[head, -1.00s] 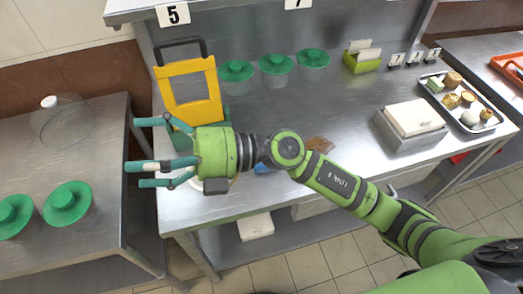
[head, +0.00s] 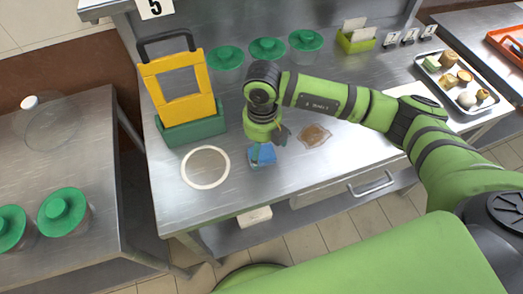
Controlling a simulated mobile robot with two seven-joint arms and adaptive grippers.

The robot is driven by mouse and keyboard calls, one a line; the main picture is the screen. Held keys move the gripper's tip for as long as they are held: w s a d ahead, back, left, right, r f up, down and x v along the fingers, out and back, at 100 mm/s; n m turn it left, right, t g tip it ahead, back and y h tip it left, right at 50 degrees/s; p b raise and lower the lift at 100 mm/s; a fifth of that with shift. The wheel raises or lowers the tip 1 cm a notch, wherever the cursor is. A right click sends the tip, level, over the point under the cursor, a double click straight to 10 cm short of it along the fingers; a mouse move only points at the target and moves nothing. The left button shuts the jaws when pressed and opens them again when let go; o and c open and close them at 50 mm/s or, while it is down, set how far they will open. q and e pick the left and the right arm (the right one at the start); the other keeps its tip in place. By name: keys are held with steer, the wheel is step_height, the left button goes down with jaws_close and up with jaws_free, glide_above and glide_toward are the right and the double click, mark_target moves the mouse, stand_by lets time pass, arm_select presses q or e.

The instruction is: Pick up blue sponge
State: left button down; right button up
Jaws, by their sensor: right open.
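The blue sponge (head: 264,157) lies on the steel counter (head: 330,165) near its front edge, in the head view. My right gripper (head: 266,150) points down over the sponge, with its fingers open. One finger overlaps the sponge in the picture and hides part of it. I cannot tell whether that finger touches it. Another finger shows to the right, above the sponge's right end. My left gripper is not in view.
A white-rimmed round plate (head: 205,167) lies just left of the sponge, and a brown patch (head: 314,135) lies right. A yellow-and-green caddy (head: 180,90) and green-lidded containers (head: 267,49) stand behind. A tray of food (head: 458,82) is at the far right.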

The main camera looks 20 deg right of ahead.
mark_target(262, 153)
steer(key=shift+a+f, duration=0.15)
steer(key=shift+f, duration=1.35)
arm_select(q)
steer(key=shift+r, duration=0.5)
arm_select(e)
steer(key=c, duration=1.2)
steer(key=shift+c, duration=0.2)
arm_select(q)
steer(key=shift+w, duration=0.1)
arm_select(e)
steer(key=shift+r, duration=0.1)
